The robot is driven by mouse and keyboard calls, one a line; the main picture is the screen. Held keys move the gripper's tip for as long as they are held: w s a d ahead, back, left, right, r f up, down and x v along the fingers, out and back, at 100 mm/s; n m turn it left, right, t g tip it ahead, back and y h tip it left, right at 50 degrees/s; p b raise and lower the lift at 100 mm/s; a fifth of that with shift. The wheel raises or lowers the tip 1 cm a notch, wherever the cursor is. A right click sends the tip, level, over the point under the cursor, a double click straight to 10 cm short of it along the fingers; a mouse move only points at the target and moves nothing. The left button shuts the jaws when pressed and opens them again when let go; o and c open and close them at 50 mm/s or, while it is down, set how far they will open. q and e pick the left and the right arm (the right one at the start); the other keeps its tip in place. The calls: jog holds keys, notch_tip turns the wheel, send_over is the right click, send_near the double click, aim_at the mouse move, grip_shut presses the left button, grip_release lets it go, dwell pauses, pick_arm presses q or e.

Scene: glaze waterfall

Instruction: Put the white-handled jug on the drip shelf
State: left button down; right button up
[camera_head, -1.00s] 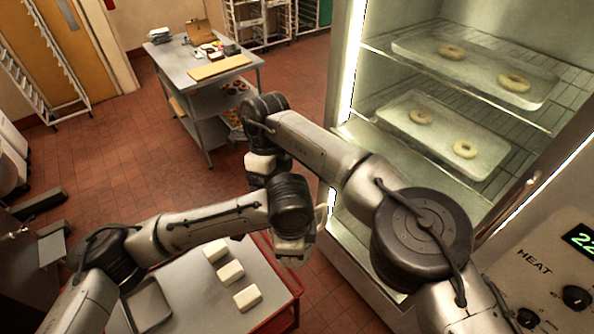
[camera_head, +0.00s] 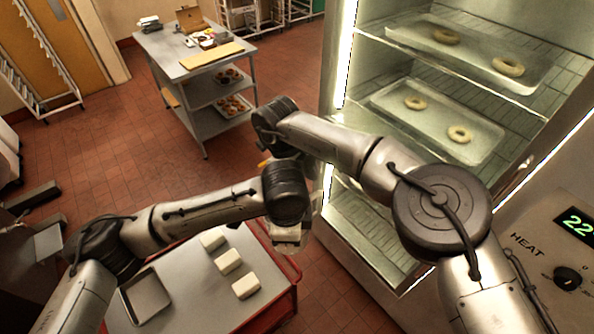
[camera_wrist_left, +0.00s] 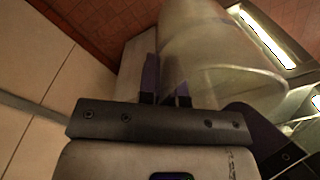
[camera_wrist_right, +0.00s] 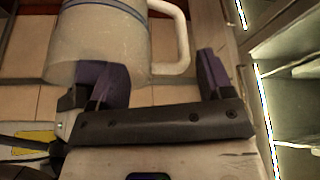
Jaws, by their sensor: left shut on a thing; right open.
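The jug (camera_wrist_right: 105,45) is translucent, with a blue line around it and a white handle (camera_wrist_right: 183,45). My left gripper (camera_wrist_left: 166,88) is shut on the jug, whose cloudy body (camera_wrist_left: 215,65) fills the upper middle of the left wrist view; the exact part gripped is unclear. My right gripper (camera_wrist_right: 160,80) is open, its dark fingers apart, with the jug and handle close in front. In the head view my arms hide most of the jug. The lit cabinet at the right has wire shelves; a lower bare shelf (camera_head: 372,232) may be the drip shelf.
Clear trays (camera_head: 440,118) with ring doughnuts sit on the upper cabinet shelves. A heat control panel (camera_head: 560,250) is at the right. A red-edged cart (camera_head: 190,285) with white blocks (camera_head: 228,261) stands below my left arm. A steel table (camera_head: 172,48) stands farther back.

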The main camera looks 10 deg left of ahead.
jog(key=shift+s+d+f, duration=0.1)
jog(key=shift+d+f, duration=0.05)
jog(key=shift+f, duration=0.25)
jog(key=shift+c, duration=0.2)
jog(key=c, duration=0.8)
jog(key=shift+d, duration=0.1)
jog(key=c, duration=0.4)
pick_arm(q)
jog(key=c, duration=1.6)
grip_release()
jog(key=shift+s, duration=0.1)
pick_arm(e)
jog(key=shift+w+d, duration=0.1)
jog(key=shift+w, duration=0.1)
grip_shut()
pick_arm(q)
jog(key=o, duration=0.4)
jog(key=shift+r, duration=0.1)
